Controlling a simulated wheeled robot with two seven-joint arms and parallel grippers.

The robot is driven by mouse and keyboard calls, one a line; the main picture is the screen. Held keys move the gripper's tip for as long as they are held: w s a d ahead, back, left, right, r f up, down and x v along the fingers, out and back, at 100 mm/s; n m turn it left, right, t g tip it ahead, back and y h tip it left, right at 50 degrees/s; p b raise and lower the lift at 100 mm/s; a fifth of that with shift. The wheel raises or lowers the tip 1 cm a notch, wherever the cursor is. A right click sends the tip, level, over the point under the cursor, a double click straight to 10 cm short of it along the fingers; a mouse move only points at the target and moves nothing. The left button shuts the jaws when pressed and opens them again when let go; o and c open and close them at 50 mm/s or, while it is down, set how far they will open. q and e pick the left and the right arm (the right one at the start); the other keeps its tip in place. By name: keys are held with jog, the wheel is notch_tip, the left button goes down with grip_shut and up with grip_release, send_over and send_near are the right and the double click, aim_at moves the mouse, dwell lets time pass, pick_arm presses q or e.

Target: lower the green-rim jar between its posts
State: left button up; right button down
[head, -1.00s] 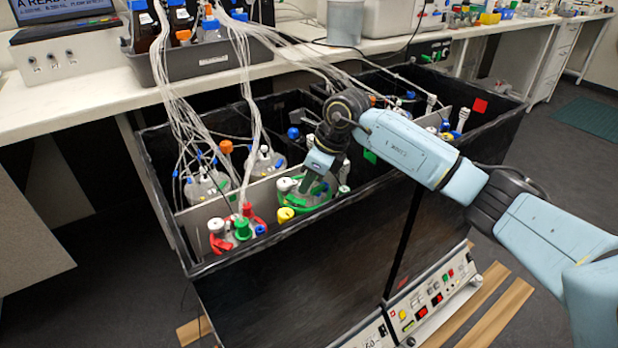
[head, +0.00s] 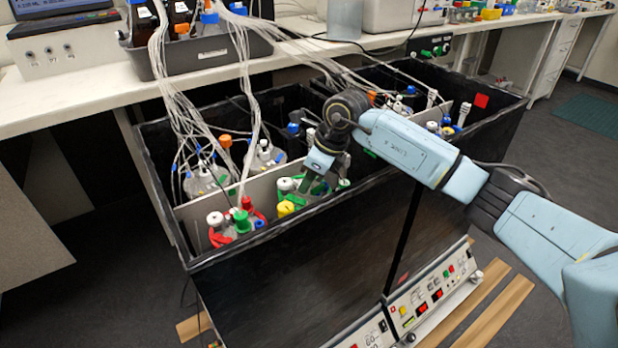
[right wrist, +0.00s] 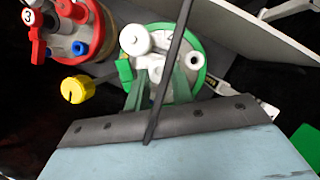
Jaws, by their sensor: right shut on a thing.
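The green-rim jar (right wrist: 196,83) shows in the right wrist view with its white caps and green lid ring. In the head view its top (head: 287,185) sits inside the black shaker box, just below the box's front rim, and is partly hidden by my gripper. My right gripper (right wrist: 160,92) is shut on the jar's top, with its fingers pointing down at the middle of the lid. A dark bar crosses the wrist view in front of the jar. The posts cannot be made out clearly. My left gripper is out of view.
A red-rim jar (head: 246,228) stands to the left of the green-rim jar, and it also shows in the right wrist view (right wrist: 98,30). A yellow cap (right wrist: 77,89) is close beside. A light divider (head: 190,213) runs behind both jars. Tubes hang from the bench tray (head: 175,68).

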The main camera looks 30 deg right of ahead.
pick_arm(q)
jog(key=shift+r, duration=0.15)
pick_arm(e)
jog(key=shift+r, duration=0.15)
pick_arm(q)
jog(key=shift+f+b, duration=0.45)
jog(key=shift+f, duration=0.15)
pick_arm(e)
jog(key=shift+f, duration=1)
jog(key=c, duration=1.3)
grip_release()
jog(key=shift+o, duration=0.9)
jog(key=shift+s+f, duration=0.1)
jog(key=shift+f, duration=0.05)
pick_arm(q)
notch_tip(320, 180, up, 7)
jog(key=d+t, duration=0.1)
pick_arm(e)
jog(key=shift+s+d+r, duration=0.1)
jog(key=shift+d+r, duration=0.05)
jog(key=shift+r, duration=0.3)
pick_arm(q)
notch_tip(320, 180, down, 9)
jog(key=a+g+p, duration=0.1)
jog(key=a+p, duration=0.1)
jog(key=p, duration=0.2)
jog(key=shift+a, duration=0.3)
pick_arm(e)
jog(key=v, duration=1.2)
jog(key=shift+r, duration=0.45)
